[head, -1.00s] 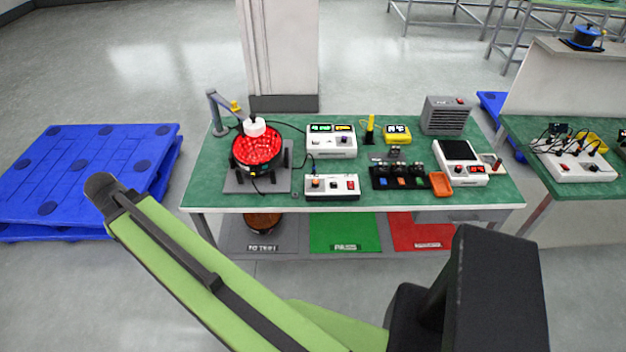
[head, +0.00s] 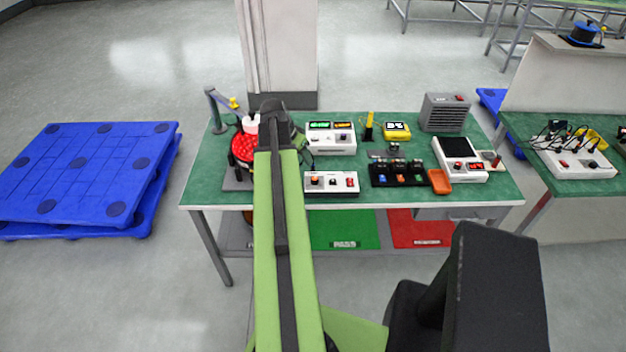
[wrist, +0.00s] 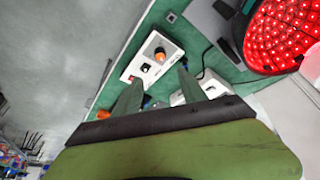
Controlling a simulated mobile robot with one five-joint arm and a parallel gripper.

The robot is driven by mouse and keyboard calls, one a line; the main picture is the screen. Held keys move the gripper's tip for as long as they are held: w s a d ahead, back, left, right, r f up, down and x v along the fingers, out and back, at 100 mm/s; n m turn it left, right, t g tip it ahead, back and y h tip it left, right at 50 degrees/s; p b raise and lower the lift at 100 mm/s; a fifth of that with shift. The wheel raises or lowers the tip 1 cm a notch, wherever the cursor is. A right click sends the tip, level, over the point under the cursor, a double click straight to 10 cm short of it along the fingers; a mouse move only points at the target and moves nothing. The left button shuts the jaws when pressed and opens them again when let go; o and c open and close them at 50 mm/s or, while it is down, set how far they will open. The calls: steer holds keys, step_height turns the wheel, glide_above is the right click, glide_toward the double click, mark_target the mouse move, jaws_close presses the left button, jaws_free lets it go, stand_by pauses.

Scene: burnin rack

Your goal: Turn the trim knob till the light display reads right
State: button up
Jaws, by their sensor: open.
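A white control box (head: 343,192) sits near the table's front edge, with an orange knob (head: 315,180), a black knob (head: 333,181) and a red switch (head: 350,182). I cannot read which knob is the trim knob. In the wrist view the orange knob (wrist: 160,54) and black knob (wrist: 145,68) lie beyond the fingertips of my gripper (wrist: 160,76). My gripper is open and empty, apart from both knobs. A round red-lit lamp panel (head: 242,148) is partly hidden by my arm; it also shows in the wrist view (wrist: 285,35). A yellow meter (head: 396,131) has a lit display, too small to read surely.
A white unit (head: 330,146) with green and amber displays stands behind the control box. A black tray (head: 398,182), an orange dish (head: 440,182) and a white device (head: 470,176) stand to the right. A lamp stand (head: 216,110) rises at the left.

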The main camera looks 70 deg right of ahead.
mark_target(315, 179)
steer(key=b+x, duration=1.3)
steer(key=x, duration=0.3)
steer(key=shift+a+b, duration=0.15)
steer(key=shift+b, duration=0.2)
jaws_close()
